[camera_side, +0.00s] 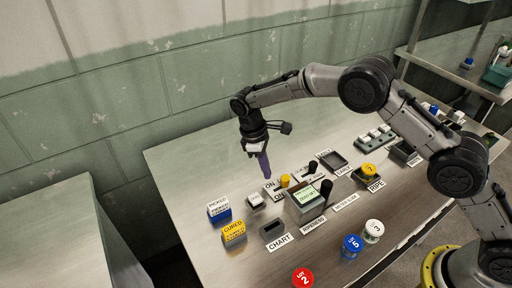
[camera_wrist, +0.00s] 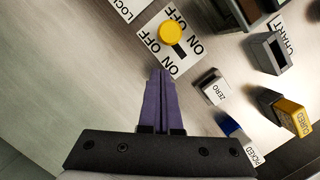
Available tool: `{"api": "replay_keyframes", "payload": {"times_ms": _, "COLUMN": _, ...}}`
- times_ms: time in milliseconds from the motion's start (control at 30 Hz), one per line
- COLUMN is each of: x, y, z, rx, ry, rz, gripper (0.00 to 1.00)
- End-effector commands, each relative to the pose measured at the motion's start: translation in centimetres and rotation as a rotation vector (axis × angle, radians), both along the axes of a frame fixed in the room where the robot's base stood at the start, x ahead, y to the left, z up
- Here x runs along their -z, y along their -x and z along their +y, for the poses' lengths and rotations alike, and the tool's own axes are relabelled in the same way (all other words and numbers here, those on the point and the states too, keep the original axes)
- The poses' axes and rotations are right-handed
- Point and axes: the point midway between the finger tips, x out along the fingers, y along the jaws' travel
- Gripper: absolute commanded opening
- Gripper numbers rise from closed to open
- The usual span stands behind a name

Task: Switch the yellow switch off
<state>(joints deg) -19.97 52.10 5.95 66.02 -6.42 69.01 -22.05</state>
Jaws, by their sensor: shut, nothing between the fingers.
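The yellow switch (camera_wrist: 171,32) is a round yellow knob on a white plate (camera_wrist: 152,38) lettered ON and OFF on both sides. A dark slot shows beside the knob, toward the ON lettering; the knob's tall top hides the rest, so I cannot tell its setting for sure. In the side view the yellow switch (camera_side: 285,181) stands just right of my gripper (camera_side: 267,177). My gripper is shut and empty, its purple fingers pointing down. In the wrist view the fingertips (camera_wrist: 162,72) appear just below the plate, apart from the knob.
A white ZERO block (camera_side: 255,200), a grey CHART holder (camera_side: 272,229) and blue and yellow labelled blocks (camera_side: 234,233) stand near the gripper. A green-screened box (camera_side: 305,197) and black knobs (camera_side: 326,188) stand right of the switch. The table's left part is clear.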

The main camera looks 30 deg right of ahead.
Motion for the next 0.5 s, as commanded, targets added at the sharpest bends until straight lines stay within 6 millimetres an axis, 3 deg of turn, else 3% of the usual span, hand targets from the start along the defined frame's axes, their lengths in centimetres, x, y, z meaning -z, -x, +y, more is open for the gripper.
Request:
{"api": "replay_keyframes", "payload": {"times_ms": 67, "x": 0.2, "y": -0.9, "z": 1.0, "rx": -0.002, "ry": 0.000, "rz": -0.001, "gripper": 0.00}}
{"api": "replay_keyframes", "payload": {"times_ms": 300, "x": -5.2, "y": -1.8, "z": 1.8, "rx": 0.000, "ry": -0.002, "rz": -0.005, "gripper": 0.00}}
{"api": "replay_keyframes", "payload": {"times_ms": 500, "x": -8.2, "y": -2.4, "z": 2.3, "rx": 0.000, "ry": 0.000, "rz": -0.003, "gripper": 0.00}}
